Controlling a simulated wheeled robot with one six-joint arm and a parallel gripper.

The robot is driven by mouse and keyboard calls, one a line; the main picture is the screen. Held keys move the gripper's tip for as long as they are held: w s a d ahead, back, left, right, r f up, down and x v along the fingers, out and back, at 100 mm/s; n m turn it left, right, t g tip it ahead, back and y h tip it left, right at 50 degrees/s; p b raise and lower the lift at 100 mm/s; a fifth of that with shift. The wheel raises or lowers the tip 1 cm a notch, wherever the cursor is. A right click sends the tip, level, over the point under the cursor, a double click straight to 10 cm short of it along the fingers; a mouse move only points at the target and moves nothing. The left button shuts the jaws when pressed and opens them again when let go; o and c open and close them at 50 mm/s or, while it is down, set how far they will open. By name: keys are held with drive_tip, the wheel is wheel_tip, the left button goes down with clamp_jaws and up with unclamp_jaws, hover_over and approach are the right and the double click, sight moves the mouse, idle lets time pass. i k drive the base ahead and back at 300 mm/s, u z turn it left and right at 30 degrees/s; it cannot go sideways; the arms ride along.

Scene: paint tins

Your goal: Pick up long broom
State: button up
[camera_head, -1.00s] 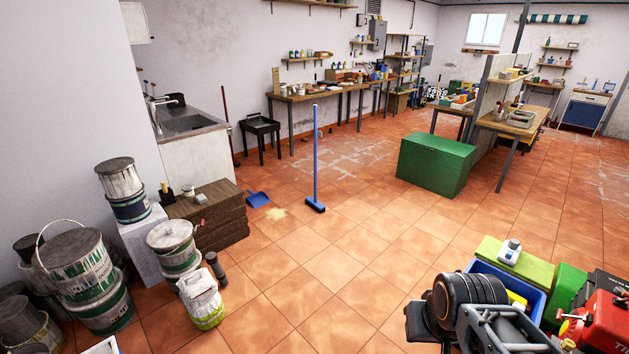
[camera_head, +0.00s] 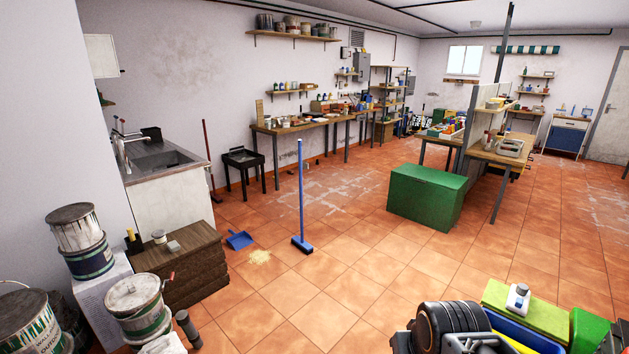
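A long broom (camera_head: 301,195) with a blue handle and a blue head stands upright on the tiled floor, left of the middle of the view. Nothing touches it. A second long-handled tool with a dark red handle (camera_head: 208,155) leans upright by the wall beside the sink. Part of my arm (camera_head: 455,328) shows at the bottom right edge, well apart from the broom. The fingers of my gripper cannot be seen.
A blue dustpan (camera_head: 239,240) and a sandy pile (camera_head: 260,257) lie left of the broom. A green box (camera_head: 427,195) stands to its right. Paint tins (camera_head: 138,306) and a wooden block (camera_head: 180,264) stand at left. The floor before the broom is clear.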

sight(297, 241)
drive_tip(key=u, duration=0.25)
drive_tip(key=i, duration=2.75)
drive_tip(key=u, duration=0.65)
drive_tip(key=i, duration=2)
drive_tip(key=u, duration=0.25)
